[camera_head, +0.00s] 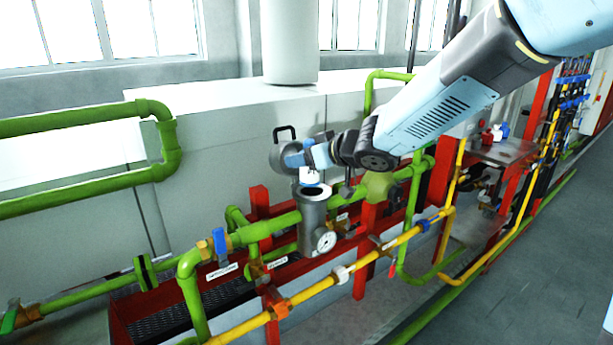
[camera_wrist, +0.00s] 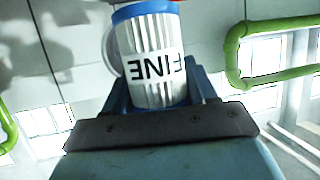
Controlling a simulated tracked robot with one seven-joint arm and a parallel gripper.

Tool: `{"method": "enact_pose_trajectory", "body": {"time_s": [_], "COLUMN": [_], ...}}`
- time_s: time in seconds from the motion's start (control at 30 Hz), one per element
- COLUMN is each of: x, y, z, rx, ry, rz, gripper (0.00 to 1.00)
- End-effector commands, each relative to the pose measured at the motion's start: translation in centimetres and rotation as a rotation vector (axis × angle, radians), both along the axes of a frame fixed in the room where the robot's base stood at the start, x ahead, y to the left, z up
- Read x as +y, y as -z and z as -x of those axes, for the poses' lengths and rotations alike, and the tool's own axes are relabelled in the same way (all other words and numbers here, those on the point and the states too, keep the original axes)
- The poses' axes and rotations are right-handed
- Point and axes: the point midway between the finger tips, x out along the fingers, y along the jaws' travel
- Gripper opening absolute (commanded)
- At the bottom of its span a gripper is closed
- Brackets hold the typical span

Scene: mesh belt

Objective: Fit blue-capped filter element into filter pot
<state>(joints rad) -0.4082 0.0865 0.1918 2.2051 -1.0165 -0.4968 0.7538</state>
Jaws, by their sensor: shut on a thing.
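My gripper (camera_head: 308,158) is shut on a white pleated filter element (camera_head: 309,177). In the wrist view, the element (camera_wrist: 152,60) is between my blue fingers, with the label FINE and a blue cap (camera_wrist: 145,11) at its far end. In the head view, the fingers hide much of the element. The filter pot (camera_head: 312,222) is a grey upright cylinder with a dark open mouth. The element appears just above this mouth; I cannot tell whether its lower end is inside the rim. A round grey lid (camera_head: 280,158) with a black handle stands open beside the pot, behind my gripper.
Green pipes (camera_head: 272,229) join the pot's sides. A pressure gauge (camera_head: 325,240) is on its front. A yellow pipe (camera_head: 385,247) runs in front, and red posts (camera_head: 260,201) stand close by. A shelf (camera_head: 500,151) at right holds small red and blue things.

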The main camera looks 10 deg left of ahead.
Motion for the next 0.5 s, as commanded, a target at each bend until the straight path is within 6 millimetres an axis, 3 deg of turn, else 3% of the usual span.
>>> {"method": "enact_pose_trajectory", "body": {"time_s": [0.47,0.5], "x": [0.4,0.3], "y": [4.0,4.6], "z": [-2.2,-2.2], "rx": [0.004,0.003], "ry": [-0.003,-0.002], "rz": [0.0,0.002], "gripper": [0.24,0.18]}}
